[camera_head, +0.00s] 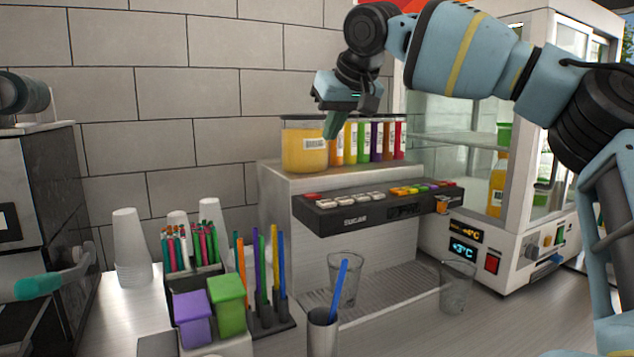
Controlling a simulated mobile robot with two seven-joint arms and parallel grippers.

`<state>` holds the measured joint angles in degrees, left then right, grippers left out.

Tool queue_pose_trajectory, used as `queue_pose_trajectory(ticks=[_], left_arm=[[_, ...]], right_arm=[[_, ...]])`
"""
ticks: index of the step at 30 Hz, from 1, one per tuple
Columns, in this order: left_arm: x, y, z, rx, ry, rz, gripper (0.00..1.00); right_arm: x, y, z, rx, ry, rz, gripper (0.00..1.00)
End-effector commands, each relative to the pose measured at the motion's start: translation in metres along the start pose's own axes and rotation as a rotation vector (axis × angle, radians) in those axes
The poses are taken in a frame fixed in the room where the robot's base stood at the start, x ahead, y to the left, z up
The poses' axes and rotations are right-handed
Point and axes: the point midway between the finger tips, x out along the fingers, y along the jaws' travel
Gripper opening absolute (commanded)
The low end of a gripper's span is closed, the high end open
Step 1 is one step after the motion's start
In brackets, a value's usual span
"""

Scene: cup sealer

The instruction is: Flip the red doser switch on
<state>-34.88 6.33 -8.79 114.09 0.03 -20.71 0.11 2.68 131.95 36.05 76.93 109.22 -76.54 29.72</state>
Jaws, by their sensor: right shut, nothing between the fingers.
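The doser (345,215) is a pale metal machine with a dark front panel of several coloured buttons. A red button (310,196) is at the panel's left end, and another reddish one is near its right end. A separate red rocker switch (492,263) is on the base of the glass cabinet to the right. I cannot tell the on or off state of any of these. My right gripper (331,125) is shut and empty, pointing down above the doser's top, close to the jars and away from the switches. My left gripper is not in view.
A yellow jar (304,148) and several coloured bottles (365,142) stand on top of the doser. Clear glasses (457,287) stand at its grille. Cups (131,245), straws and purple and green boxes (227,303) crowd the left counter. A teal-handled machine (40,200) is at far left.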

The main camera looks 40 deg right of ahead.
Motion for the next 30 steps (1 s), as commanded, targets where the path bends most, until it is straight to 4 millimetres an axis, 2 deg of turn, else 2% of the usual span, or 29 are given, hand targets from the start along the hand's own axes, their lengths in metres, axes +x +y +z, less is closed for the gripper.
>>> queue_pose_trajectory(ticks=[5,8,22,30], left_arm=[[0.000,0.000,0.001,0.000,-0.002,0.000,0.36],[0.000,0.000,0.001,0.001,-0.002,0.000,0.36],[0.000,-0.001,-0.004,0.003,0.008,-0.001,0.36],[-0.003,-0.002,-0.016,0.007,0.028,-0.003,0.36]], right_arm=[[0.005,0.000,0.000,0.000,-0.002,0.001,0.00],[0.016,0.000,0.001,0.000,-0.003,0.001,0.00],[0.100,0.001,0.001,0.000,-0.004,0.002,0.00],[0.122,0.001,0.022,-0.001,0.001,0.000,0.00]])
